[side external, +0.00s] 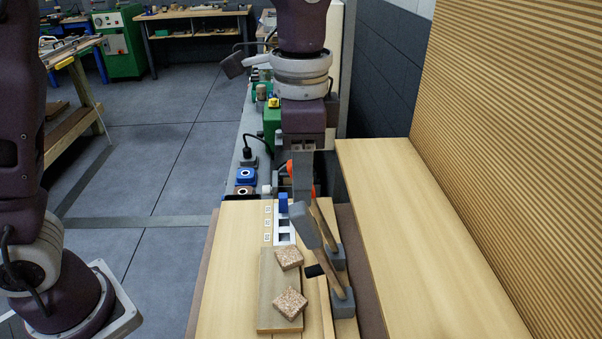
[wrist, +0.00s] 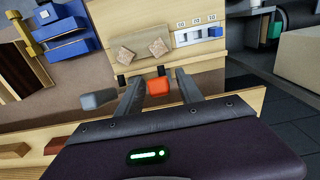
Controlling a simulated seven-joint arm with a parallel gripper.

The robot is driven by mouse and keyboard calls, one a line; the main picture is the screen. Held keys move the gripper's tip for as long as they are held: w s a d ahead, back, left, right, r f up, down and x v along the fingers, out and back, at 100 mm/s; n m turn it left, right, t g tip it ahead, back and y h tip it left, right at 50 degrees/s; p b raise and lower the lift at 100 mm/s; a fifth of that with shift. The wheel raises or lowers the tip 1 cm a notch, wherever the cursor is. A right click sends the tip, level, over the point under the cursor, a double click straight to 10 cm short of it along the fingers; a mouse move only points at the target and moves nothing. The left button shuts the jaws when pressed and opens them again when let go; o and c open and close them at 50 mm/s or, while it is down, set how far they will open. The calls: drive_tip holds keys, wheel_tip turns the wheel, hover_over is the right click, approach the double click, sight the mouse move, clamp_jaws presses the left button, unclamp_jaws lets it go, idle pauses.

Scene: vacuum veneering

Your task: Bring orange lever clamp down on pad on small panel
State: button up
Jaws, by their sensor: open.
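The small panel (side external: 268,285) lies on the bench board with two speckled cork pads on it, a far pad (side external: 289,258) and a near pad (side external: 290,303). The wrist view also shows the pads (wrist: 122,55) side by side. Two lever clamps on grey bases stand right of the panel with raised wooden arms. One lever has an orange end (wrist: 158,87), the other a grey end (wrist: 98,99). My gripper (wrist: 159,77) is open, with the orange end between its fingers; contact is unclear. In the side view my gripper (side external: 303,188) partly hides the orange end.
A white slotted holder (side external: 284,235) with a blue piece (side external: 283,202) stands beyond the panel. The grey lever end (side external: 305,225) rises close to my fingers. A long wooden board (side external: 420,240) and a ribbed wall are at the right.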

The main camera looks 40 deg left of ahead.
clamp_jaws()
idle(1.3)
